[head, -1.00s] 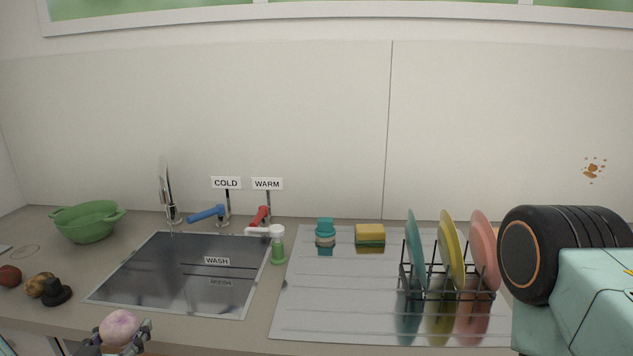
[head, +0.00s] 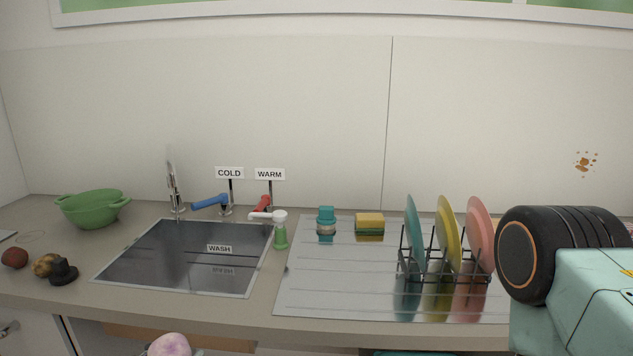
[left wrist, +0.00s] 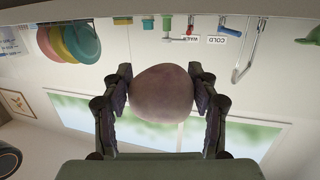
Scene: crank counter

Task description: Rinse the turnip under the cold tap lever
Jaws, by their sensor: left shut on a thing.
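The pale pink-white turnip (head: 169,345) shows at the bottom edge of the head view, cut off by the frame. In the left wrist view my left gripper (left wrist: 160,88) is shut on the turnip (left wrist: 162,95), a finger on each side. The blue cold tap lever (head: 210,202) stands under the COLD sign (head: 229,173), behind the sink (head: 150,262). The turnip is in front of and below the counter edge, well apart from the tap. The tall spout (head: 174,190) is behind the sink's left part. My right gripper is not seen.
A red lever (head: 263,203) and a green-and-white bottle (head: 280,230) stand near the sink's right side. A green colander (head: 92,208) and several vegetables are at left. A drainboard with a plate rack (head: 445,272) and a sponge (head: 369,224) is at right.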

